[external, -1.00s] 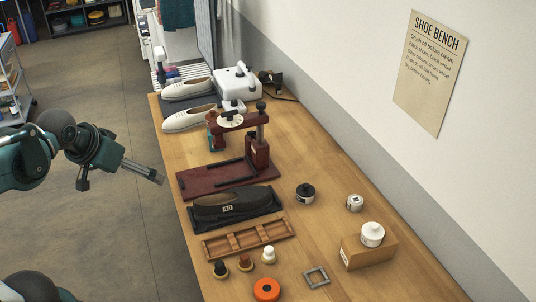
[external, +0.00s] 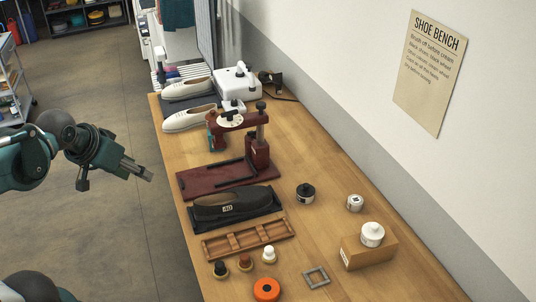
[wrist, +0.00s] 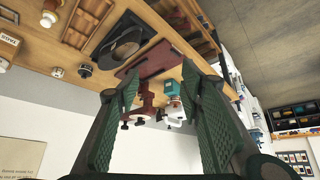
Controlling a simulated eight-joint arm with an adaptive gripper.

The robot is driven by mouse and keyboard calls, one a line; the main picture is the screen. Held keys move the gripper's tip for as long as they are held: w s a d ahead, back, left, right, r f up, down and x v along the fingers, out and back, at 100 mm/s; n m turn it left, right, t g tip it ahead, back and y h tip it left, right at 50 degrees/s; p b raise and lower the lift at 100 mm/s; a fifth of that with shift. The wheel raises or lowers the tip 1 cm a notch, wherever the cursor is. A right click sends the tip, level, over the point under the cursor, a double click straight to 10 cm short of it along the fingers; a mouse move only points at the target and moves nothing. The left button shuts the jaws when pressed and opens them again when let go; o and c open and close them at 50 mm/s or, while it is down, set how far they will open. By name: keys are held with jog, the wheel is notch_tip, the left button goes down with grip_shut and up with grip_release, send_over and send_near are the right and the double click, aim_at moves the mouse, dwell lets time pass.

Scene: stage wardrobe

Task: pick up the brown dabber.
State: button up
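The brown dabber (external: 245,262) stands upright near the front left of the wooden bench, in the middle of a row between a black dabber (external: 220,268) and a white dabber (external: 268,254). My gripper (external: 148,174) hangs off the bench's left side, above the floor, well apart from the dabbers. In the wrist view my gripper (wrist: 160,72) is open, its two green fingers spread with nothing between them. I cannot make out the brown dabber in the wrist view.
An orange round item (external: 266,289) sits in front of the dabbers. A wooden divided tray (external: 248,239) lies just behind them, then a dark shoe (external: 233,204) and a dark red stand (external: 258,152).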

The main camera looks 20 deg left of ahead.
jog(key=shift+d, duration=0.1)
jog(key=m+g+h, duration=0.4)
jog(key=m+g, duration=0.3)
jog(key=m, duration=1)
send_near(244, 256)
notch_tip(244, 256, down, 2)
jog(key=shift+w+d+f+m+b, duration=0.2)
jog(key=shift+d+f+m+b, duration=0.1)
jog(key=shift+f+m, duration=0.15)
jog(key=shift+f, duration=0.1)
jog(key=shift+x, duration=1.15)
jog(key=shift+d+f+b, duration=0.1)
jog(key=shift+d+b, duration=0.05)
jog(key=shift+b, duration=0.15)
jog(key=shift+b+x, duration=0.55)
jog(key=shift+x, duration=1.9)
